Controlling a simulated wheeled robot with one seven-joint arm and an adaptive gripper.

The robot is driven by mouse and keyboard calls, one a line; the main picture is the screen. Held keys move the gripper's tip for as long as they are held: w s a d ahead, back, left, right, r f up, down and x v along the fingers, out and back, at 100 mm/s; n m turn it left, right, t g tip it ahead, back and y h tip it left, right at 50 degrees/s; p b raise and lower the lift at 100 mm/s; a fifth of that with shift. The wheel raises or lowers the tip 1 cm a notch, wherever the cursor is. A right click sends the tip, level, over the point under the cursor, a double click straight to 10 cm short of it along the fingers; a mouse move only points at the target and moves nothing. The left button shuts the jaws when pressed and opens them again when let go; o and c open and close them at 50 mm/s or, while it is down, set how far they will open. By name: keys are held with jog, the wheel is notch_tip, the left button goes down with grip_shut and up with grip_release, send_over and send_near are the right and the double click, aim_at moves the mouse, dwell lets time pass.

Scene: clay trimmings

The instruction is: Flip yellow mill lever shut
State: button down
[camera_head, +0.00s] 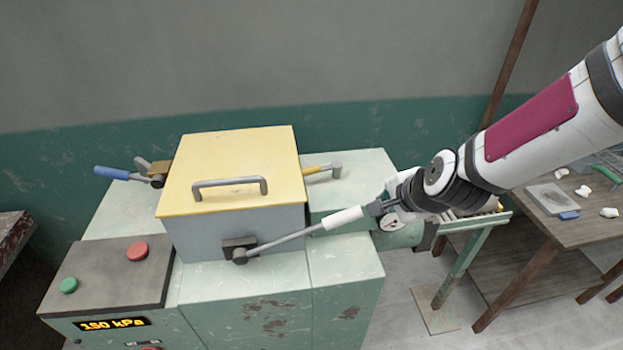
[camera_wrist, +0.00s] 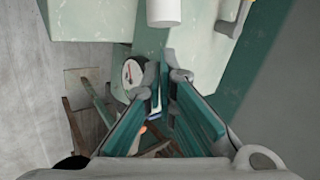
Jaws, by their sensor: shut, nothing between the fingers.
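The mill is a pale green machine (camera_head: 259,300) with a grey box under a yellow lid (camera_head: 235,165). The yellow lever (camera_head: 317,170) sticks out to the right behind the lid, ending in a grey tip. Its base is hidden by the box. A yellow piece beside a grey part at the top right of the wrist view (camera_wrist: 232,9) looks like this lever. My gripper (camera_head: 376,208) is shut and empty, right of the box near the white lever's handle end. In the wrist view its fingertips (camera_wrist: 167,70) are together, below the white handle (camera_wrist: 163,12), with a visible gap.
The white-handled lever (camera_head: 342,218) extends from the box's front toward my gripper. A blue-handled lever (camera_head: 111,173) is at the left. A round gauge (camera_head: 393,224) sits close under my gripper. A wooden table (camera_head: 560,230) with small items stands right. A wall is behind.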

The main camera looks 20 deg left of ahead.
jog(key=a+r+n+t+y, duration=0.2)
jog(key=a+n, duration=0.1)
jog(key=a, duration=0.2)
jog(key=m+t+y, duration=0.1)
jog(key=m+y, duration=0.1)
jog(key=m, duration=0.1)
send_near(310, 173)
jog(key=x, duration=0.4)
jog(key=d+x, duration=0.1)
jog(key=x, duration=0.1)
jog(key=shift+w+a+f, duration=0.3)
jog(key=shift+w+f, duration=0.1)
jog(key=shift+f, duration=0.15)
jog(key=shift+w+a+p, duration=0.15)
jog(key=shift+w+a, duration=0.05)
jog(key=shift+a, duration=0.3)
jog(key=shift+w+a+p, duration=0.15)
jog(key=shift+a, duration=0.35)
